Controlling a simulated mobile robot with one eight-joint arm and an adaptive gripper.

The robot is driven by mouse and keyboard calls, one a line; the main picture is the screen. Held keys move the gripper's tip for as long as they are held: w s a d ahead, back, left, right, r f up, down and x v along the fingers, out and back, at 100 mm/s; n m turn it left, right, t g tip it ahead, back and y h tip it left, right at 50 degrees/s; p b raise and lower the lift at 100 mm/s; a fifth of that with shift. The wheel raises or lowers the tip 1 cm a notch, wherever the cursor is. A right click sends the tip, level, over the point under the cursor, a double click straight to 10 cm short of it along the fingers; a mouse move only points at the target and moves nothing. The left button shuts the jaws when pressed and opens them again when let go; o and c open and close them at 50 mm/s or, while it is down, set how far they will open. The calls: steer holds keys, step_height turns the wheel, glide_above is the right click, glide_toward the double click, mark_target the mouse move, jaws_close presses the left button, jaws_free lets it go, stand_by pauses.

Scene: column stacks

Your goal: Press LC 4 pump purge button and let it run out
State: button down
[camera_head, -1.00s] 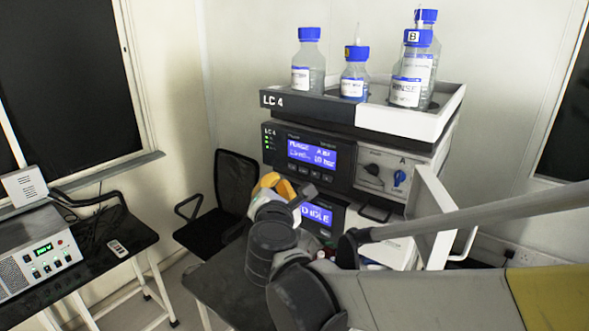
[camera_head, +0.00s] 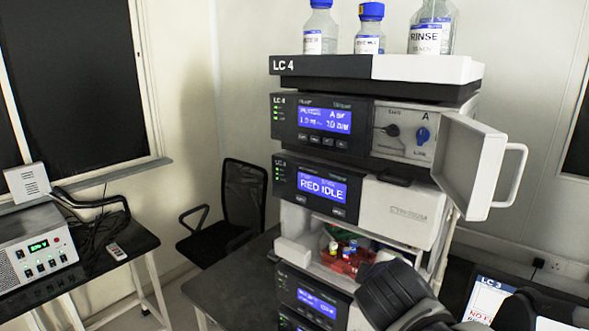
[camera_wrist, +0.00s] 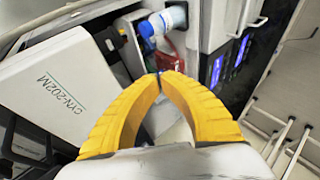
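The LC 4 stack's pump module (camera_head: 311,122) is in the upper middle of the head view, under the solvent tray. Its blue display (camera_head: 325,119) is lit, with blurred text that seems to include a bar reading. A row of small dark buttons (camera_head: 320,140) lies below the display; their labels cannot be read. My gripper (camera_wrist: 158,76) shows in the wrist view as two yellow fingers, their tips together or nearly so, with nothing seen between them. It points at the lower open compartment and is away from the pump buttons. It is not visible in the head view.
An open white door (camera_head: 474,165) with a handle sticks out right of the pump. Bottles (camera_head: 430,35) stand on top. A chair (camera_head: 243,195) is behind left.

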steer(key=s+f+m+g+y+b, duration=0.1)
steer(key=s+f+m+g+b, duration=0.1)
steer(key=s+f+m+b, duration=0.4)
steer(key=s+d+f+m+g+y+b, duration=0.1)
steer(key=s+f+m+b, duration=0.5)
steer(key=f, duration=1)
steer(key=s+g+y, duration=0.1)
steer(key=s, duration=0.1)
steer(key=shift+s+d, duration=0.3)
steer(key=shift+s, duration=0.1)
stand_by(2.4)
